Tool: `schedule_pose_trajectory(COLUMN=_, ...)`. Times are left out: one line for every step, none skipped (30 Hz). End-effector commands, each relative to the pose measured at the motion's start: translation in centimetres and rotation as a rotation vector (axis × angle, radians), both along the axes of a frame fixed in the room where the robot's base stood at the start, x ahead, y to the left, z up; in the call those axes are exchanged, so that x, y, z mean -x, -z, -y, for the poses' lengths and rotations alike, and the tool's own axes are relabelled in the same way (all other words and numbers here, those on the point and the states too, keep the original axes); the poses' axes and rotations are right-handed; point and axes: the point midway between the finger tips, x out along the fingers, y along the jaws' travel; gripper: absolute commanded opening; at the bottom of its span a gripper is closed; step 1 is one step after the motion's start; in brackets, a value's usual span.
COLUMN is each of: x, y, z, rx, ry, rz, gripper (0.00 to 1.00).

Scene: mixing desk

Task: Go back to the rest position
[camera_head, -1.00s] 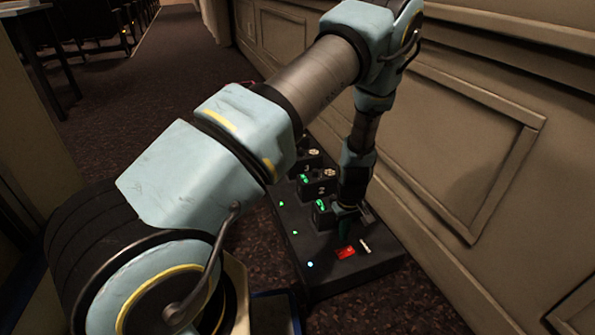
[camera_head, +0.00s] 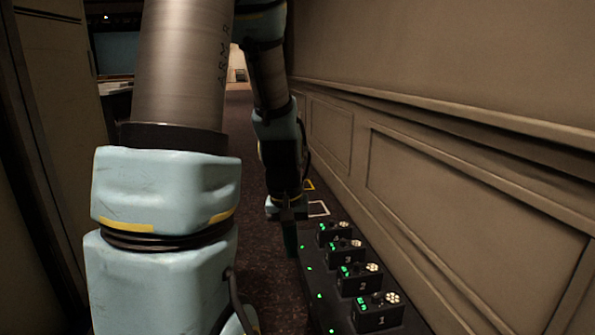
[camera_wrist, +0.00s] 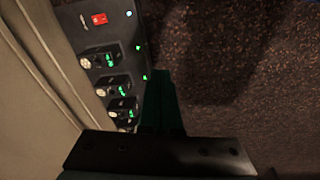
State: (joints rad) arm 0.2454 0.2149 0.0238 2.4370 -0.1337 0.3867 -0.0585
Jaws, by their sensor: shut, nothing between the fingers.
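The black mixing desk (camera_head: 316,296) runs along the wall, with numbered modules that have green lights, including module 1 (camera_head: 377,312) and module 2 (camera_head: 360,280). My gripper (camera_head: 290,240) hangs beyond the left side of the desk's modules, pointing down; its green fingers are together and hold nothing. In the wrist view my gripper (camera_wrist: 160,100) shows shut at the bottom, with the desk (camera_wrist: 112,40) to its upper left. A red switch (camera_wrist: 99,19) shows at the desk's end in the wrist view. I cannot tell the gap between fingers and desk.
A panelled wall (camera_head: 470,190) stands close along the right of the desk. Dark carpet (camera_head: 262,285) lies left of the desk, open in the wrist view. Yellow and white outlined squares (camera_head: 318,208) show past the desk's far end.

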Motion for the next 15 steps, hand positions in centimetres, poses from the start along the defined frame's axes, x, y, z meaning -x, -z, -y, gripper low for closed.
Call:
schedule_pose_trajectory(x=0.7, y=-1.0, z=-1.3, rx=-0.007, ry=0.005, rz=0.014, gripper=0.0)
schedule_pose_trajectory(x=1.1, y=-1.4, z=-1.9, rx=-0.013, ry=0.011, rz=0.019, gripper=0.0)
schedule_pose_trajectory(x=1.7, y=-2.0, z=-2.7, rx=-0.021, ry=0.019, rz=0.026, gripper=0.0)
schedule_pose_trajectory(x=2.1, y=-2.3, z=-3.2, rx=-0.027, ry=0.026, rz=0.031, gripper=0.0)
schedule_pose_trajectory(x=2.5, y=-2.7, z=-3.8, rx=-0.033, ry=0.032, rz=0.036, gripper=0.0)
schedule_pose_trajectory(x=3.1, y=-3.1, z=-4.5, rx=-0.042, ry=0.038, rz=0.041, gripper=0.0)
schedule_pose_trajectory(x=3.6, y=-3.4, z=-5.0, rx=-0.049, ry=0.043, rz=0.045, gripper=0.0)
schedule_pose_trajectory(x=4.0, y=-3.7, z=-5.6, rx=-0.057, ry=0.048, rz=0.05, gripper=0.0)
schedule_pose_trajectory(x=4.2, y=-4.8, z=-5.7, rx=-0.059, ry=0.053, rz=0.05, gripper=0.0)
schedule_pose_trajectory(x=4.1, y=-5.6, z=-5.5, rx=-0.059, ry=0.055, rz=0.047, gripper=0.0)
schedule_pose_trajectory(x=4.1, y=-6.1, z=-5.5, rx=-0.058, ry=0.055, rz=0.047, gripper=0.0)
schedule_pose_trajectory(x=4.0, y=-6.8, z=-5.5, rx=-0.058, ry=0.055, rz=0.047, gripper=0.0)
schedule_pose_trajectory(x=4.0, y=-7.4, z=-5.5, rx=-0.058, ry=0.054, rz=0.047, gripper=0.0)
schedule_pose_trajectory(x=4.0, y=-7.9, z=-5.5, rx=-0.058, ry=0.054, rz=0.047, gripper=0.0)
schedule_pose_trajectory(x=4.0, y=-8.8, z=-5.5, rx=-0.058, ry=0.054, rz=0.047, gripper=0.0)
